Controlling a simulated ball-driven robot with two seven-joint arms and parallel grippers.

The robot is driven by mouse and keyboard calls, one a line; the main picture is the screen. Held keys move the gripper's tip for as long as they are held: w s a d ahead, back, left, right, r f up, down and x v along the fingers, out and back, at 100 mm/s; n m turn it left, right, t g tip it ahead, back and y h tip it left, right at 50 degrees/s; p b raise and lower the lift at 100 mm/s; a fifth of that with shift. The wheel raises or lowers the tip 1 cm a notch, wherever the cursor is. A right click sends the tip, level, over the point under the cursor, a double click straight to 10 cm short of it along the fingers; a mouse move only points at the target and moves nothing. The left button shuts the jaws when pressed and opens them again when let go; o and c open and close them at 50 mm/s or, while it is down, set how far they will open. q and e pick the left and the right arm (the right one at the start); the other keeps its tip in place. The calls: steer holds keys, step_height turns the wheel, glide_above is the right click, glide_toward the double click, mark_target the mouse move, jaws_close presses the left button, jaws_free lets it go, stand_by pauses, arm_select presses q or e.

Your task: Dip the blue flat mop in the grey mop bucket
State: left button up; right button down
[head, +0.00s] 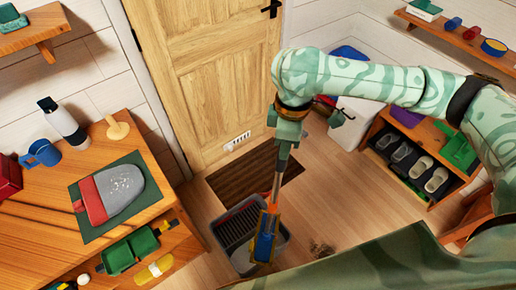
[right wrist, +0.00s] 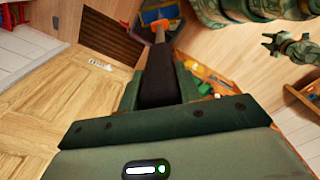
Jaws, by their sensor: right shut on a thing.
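The blue flat mop hangs from my right gripper (head: 284,150), its shaft running down and its blue head (head: 264,246) low at the bucket. The grey mop bucket (head: 283,238) stands on the floor, with a dark ridged grate on its left part. The mop head overlaps the bucket's right part; I cannot tell how deep it is. In the right wrist view my right gripper is shut on the mop's dark handle (right wrist: 158,75). What looks like my left gripper (right wrist: 276,44) is small at the upper right there; its jaws are unclear.
A dark doormat (head: 256,174) lies behind the bucket, before the wooden door (head: 205,70). A wooden cabinet (head: 50,235) with a bottle, mug and mat stands at left. A shoe shelf (head: 380,160) stands at right. A dirt patch (head: 321,247) lies right of the bucket.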

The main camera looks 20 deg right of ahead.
steer(key=shift+w+a+r+n+p, duration=0.1)
steer(key=shift+a+n+p, duration=0.1)
steer(key=shift+n, duration=0.4)
steer(key=shift+w+a+r+n+p, duration=0.1)
steer(key=shift+n+p, duration=0.1)
steer(key=shift+n, duration=0.4)
steer(key=a+f+n+p, duration=0.2)
steer(key=n+p, duration=0.2)
steer(key=n, duration=0.8)
steer(key=a+f+n+p, duration=0.3)
steer(key=n+p, duration=0.1)
steer(key=n, duration=0.8)
steer(key=shift+w+a+n+p, duration=0.25)
steer(key=shift+w+n+p, duration=0.15)
steer(key=shift+r, duration=0.1)
